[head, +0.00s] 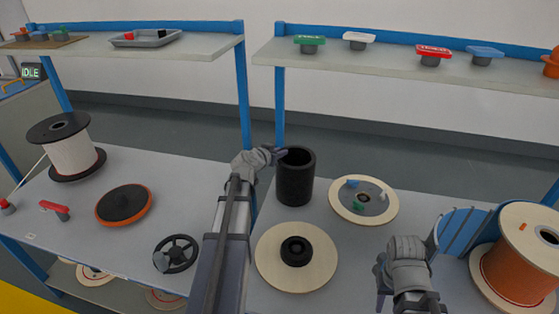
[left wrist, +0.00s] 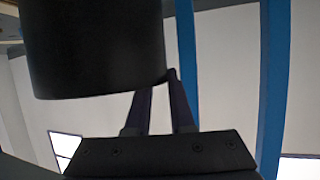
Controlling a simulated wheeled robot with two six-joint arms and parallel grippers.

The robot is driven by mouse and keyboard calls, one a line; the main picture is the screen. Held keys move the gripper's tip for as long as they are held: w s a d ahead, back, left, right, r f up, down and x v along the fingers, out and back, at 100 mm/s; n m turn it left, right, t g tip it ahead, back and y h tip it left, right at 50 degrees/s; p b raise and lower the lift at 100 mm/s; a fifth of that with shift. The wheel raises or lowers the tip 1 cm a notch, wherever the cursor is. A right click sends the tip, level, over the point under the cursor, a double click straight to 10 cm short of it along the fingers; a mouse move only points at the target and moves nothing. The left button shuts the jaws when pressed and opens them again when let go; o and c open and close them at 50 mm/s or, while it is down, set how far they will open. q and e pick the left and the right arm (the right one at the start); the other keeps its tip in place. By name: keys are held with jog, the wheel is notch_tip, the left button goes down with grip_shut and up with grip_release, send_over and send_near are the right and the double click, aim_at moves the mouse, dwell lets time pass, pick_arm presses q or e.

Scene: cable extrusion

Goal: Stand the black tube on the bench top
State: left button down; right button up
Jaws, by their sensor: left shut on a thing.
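The black tube (head: 295,184) is upright with its open mouth up, at the back middle of the right bench top (head: 340,230). My left gripper (head: 281,153) is shut on the tube's wall at the rim, on its left side. In the left wrist view the tube (left wrist: 95,45) fills the upper left, and the gripper's fingers (left wrist: 168,82) meet its edge. I cannot tell whether its base touches the bench. My right gripper (head: 381,278) is low over the right part of the bench, away from the tube; its finger opening is not clear.
A pale disc with a black hub (head: 296,285) lies in front of the tube. A round tray with small parts (head: 364,199) is at its right. A blue rack (head: 462,232) and an orange cable spool (head: 515,270) stand far right. Shelves (head: 420,68) cross the back.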

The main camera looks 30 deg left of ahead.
jog(key=shift+f, duration=0.65)
pick_arm(q)
jog(key=shift+f, duration=0.5)
pick_arm(e)
jog(key=shift+r, duration=0.15)
pick_arm(q)
jog(key=shift+f, duration=0.1)
jog(key=c, duration=0.8)
grip_release()
jog(key=shift+o, duration=0.2)
jog(key=shift+s+r, duration=0.3)
pick_arm(e)
jog(key=shift+r, duration=0.2)
pick_arm(q)
jog(key=p+v, duration=0.4)
jog(key=v, duration=0.7)
jog(key=shift+p, duration=0.3)
pick_arm(e)
notch_tip(320, 180, up, 4)
jog(key=shift+r, duration=0.15)
